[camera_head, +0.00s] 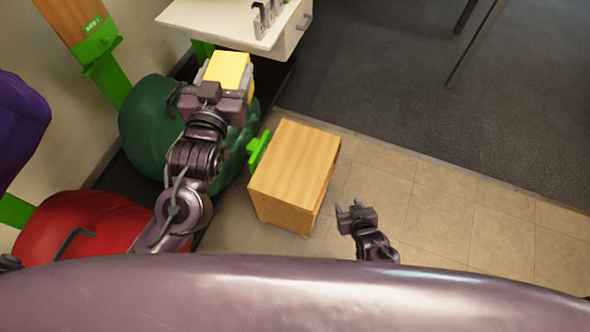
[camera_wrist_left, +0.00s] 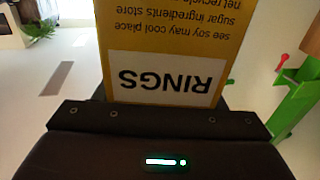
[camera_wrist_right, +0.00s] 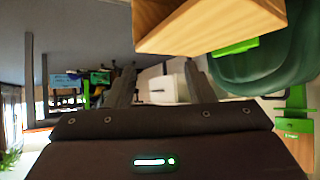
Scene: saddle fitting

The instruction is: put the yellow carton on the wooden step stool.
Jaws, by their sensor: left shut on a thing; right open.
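The yellow carton (camera_head: 228,69) is between the fingers of my left gripper (camera_head: 226,80), which is shut on it. It is held up in front of the green rounded seat and near the white cabinet. In the left wrist view the carton (camera_wrist_left: 165,50) fills the top middle, with upside-down print reading "RINGS". The wooden step stool (camera_head: 297,162) stands on the tiled floor to the right of and below the carton in the head view, its top bare. My right gripper (camera_head: 351,208) is open and empty, to the right of the stool. The stool (camera_wrist_right: 190,25) also shows in the right wrist view.
A white cabinet (camera_head: 240,24) with small metal items on top stands at the back. A dark green seat (camera_head: 150,125) and a red one (camera_head: 80,228) are at the left. A green bracket (camera_head: 258,148) adjoins the stool's left side. Tiled floor (camera_head: 440,215) at the right is clear.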

